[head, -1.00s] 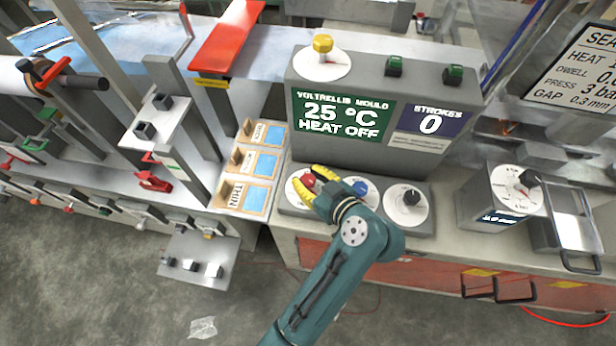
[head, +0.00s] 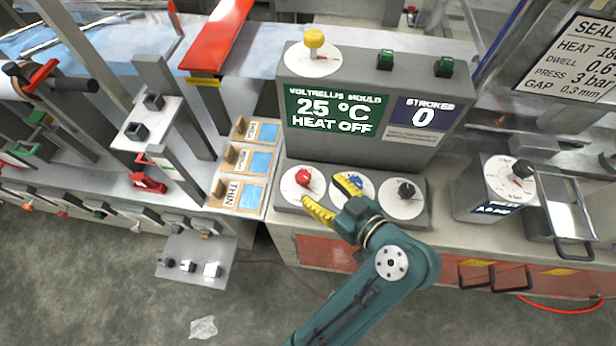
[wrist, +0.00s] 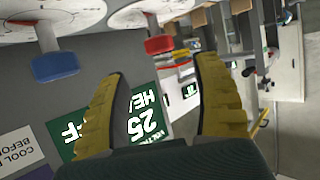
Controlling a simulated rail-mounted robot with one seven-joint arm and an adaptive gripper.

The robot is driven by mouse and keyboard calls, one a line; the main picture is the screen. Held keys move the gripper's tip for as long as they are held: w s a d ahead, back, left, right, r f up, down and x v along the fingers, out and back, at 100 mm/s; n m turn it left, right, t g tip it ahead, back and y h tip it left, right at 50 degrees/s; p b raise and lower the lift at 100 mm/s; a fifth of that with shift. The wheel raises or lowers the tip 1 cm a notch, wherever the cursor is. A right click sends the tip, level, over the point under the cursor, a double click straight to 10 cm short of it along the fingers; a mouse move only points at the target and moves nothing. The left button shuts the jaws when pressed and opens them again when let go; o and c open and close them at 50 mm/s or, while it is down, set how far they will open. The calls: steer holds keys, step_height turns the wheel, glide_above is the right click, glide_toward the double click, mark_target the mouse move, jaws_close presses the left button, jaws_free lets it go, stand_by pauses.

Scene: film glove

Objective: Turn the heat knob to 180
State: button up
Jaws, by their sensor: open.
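The red knob (head: 303,177) sits on a white dial at the left of the low control box; its dial markings are too small to read. The blue knob (head: 355,180) and the black knob (head: 405,189) stand to its right. The display (head: 333,113) reads "25 °C HEAT OFF". My gripper (head: 333,197) is open, its yellow fingers apart, just right of and below the red knob, one finger overlapping the blue knob's dial. In the wrist view the red knob (wrist: 158,45) lies beyond the fingertips and the blue knob (wrist: 55,67) is left of them. Nothing is held.
A yellow knob (head: 314,40) and two green switches top the display box. Another dial unit (head: 497,187) and a metal tray (head: 568,205) stand at the right. Sample cards (head: 245,163) lie to the left. Open floor is in front.

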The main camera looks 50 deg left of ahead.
steer(key=v, duration=0.4)
steer(key=shift+d, duration=0.1)
stand_by(0.3)
